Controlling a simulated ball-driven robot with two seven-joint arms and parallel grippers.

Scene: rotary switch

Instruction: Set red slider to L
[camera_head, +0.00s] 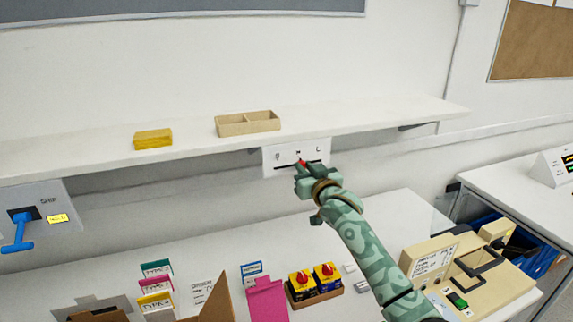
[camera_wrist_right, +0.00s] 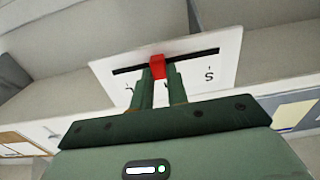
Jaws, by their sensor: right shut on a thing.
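A white panel (camera_head: 270,170) hangs under the front edge of the shelf. It has a dark horizontal slot with the marks S at left, M in the middle and L at right. The red slider (camera_head: 302,163) is near the middle of the slot, about under M. My right gripper (camera_head: 304,168) is at the panel, shut on the red slider. In the right wrist view the red slider (camera_wrist_right: 157,66) shows between the two fingertips. There the panel (camera_wrist_right: 215,66) appears turned, with S at right, and the gripper hides the M. My left gripper is not in view.
The shelf (camera_head: 90,158) above the panel holds a wooden tray (camera_head: 247,131) and a yellow box (camera_head: 153,139). A blue lever (camera_head: 18,235) is on the wall at left. Below, the table holds red-knobbed boxes (camera_head: 314,293), a pink holder (camera_head: 266,300) and a beige device (camera_head: 470,275).

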